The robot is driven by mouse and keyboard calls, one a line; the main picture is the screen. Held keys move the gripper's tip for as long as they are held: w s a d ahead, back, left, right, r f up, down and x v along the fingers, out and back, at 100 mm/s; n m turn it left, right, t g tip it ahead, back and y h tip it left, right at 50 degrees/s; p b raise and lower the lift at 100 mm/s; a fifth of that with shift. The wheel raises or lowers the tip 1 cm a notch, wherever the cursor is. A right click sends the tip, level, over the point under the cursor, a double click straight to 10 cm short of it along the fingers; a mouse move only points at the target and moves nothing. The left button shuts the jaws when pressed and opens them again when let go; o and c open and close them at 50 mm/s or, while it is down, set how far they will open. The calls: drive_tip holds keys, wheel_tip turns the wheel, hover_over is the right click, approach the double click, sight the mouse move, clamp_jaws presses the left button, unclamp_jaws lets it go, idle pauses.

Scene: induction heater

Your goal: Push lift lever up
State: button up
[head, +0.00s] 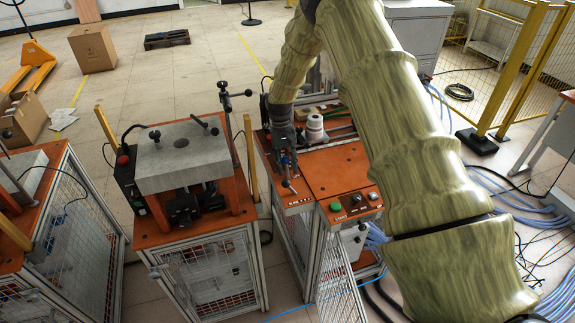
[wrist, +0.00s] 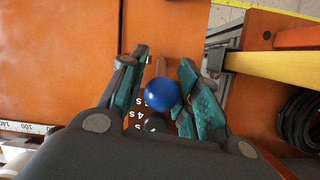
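A lever with a round blue knob (wrist: 161,94) shows in the wrist view, over the orange panel with white markings. In the head view my gripper (head: 287,164) points down at the left part of the orange-topped induction heater bench (head: 335,168). There the lever is mostly hidden by the gripper.
A control panel with a green button (head: 336,206) is at the bench's front. A white cylindrical part (head: 315,127) stands behind the gripper. A press-like station with a grey block (head: 182,153) is on the left, with a yellow post (head: 250,150) between. Yellow fencing (head: 510,65) stands right.

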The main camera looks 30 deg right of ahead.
drive_tip(key=v, duration=1.2)
drive_tip(key=shift+s+d, duration=0.1)
drive_tip(key=shift+d, duration=0.05)
